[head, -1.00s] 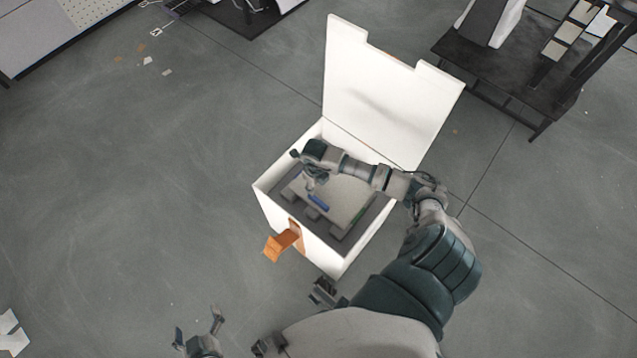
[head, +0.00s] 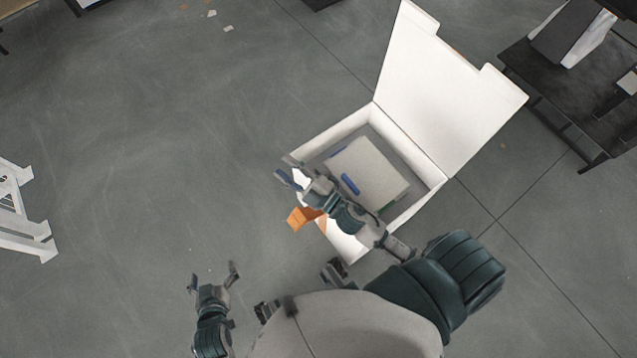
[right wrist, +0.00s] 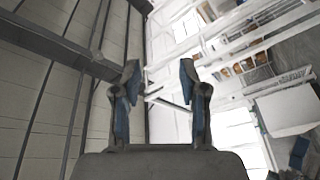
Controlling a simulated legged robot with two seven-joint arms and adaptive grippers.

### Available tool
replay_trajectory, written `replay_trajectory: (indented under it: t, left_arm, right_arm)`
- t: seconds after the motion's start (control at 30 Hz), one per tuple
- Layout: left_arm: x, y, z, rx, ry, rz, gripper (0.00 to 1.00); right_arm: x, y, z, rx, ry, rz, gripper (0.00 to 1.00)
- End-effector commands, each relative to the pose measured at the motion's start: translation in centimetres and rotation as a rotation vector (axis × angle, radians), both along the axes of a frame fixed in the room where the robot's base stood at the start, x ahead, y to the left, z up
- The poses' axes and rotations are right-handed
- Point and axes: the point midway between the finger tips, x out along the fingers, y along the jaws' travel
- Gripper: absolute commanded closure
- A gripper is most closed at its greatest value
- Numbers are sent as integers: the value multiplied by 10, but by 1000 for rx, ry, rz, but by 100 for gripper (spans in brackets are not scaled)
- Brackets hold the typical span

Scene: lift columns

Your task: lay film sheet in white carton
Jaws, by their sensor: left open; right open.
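The white carton (head: 343,127) stands open on the floor with its lid (head: 450,90) raised. Inside it a pale grey flat piece (head: 372,165) lies on a darker grey lining, with a small blue bar (head: 350,184) at its left edge. I cannot tell whether this flat piece is the film sheet; no other sheet is clear. My right gripper (head: 284,168) is open and empty just outside the carton's left corner, its arm crossing the near wall. It also shows open in the right wrist view (right wrist: 160,72). My left gripper (head: 213,274) is open and empty over the floor at lower left.
An orange flap (head: 304,217) sticks out from the carton's near side, partly behind my right arm. A dark table (head: 560,90) with items on it stands at upper right. A white frame (head: 25,220) stands at far left. The floor between is mostly clear.

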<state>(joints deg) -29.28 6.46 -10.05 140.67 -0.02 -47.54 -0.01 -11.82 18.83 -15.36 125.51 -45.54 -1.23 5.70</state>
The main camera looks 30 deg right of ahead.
Motion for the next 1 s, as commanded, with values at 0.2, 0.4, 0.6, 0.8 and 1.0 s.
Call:
replay_trajectory:
  t: [0.2,0.4,0.6,0.8,1.0]
  left_arm:
    - [0,0,0,0,0,0,0]
    - [0,0,0,0,0,0,0]
    - [0,0,0,0,0,0,0]
    - [0,0,0,1,0,1,0]
    - [0,0,0,1,0,1,0]
  right_arm:
    - [-42,-44,-63,436,531,-292,57]
    - [-92,-34,-104,624,880,-357,57]
    - [-107,-27,-113,665,972,-359,57]
    - [-107,-27,-112,663,971,-358,57]
    - [-107,-27,-112,662,969,-358,57]
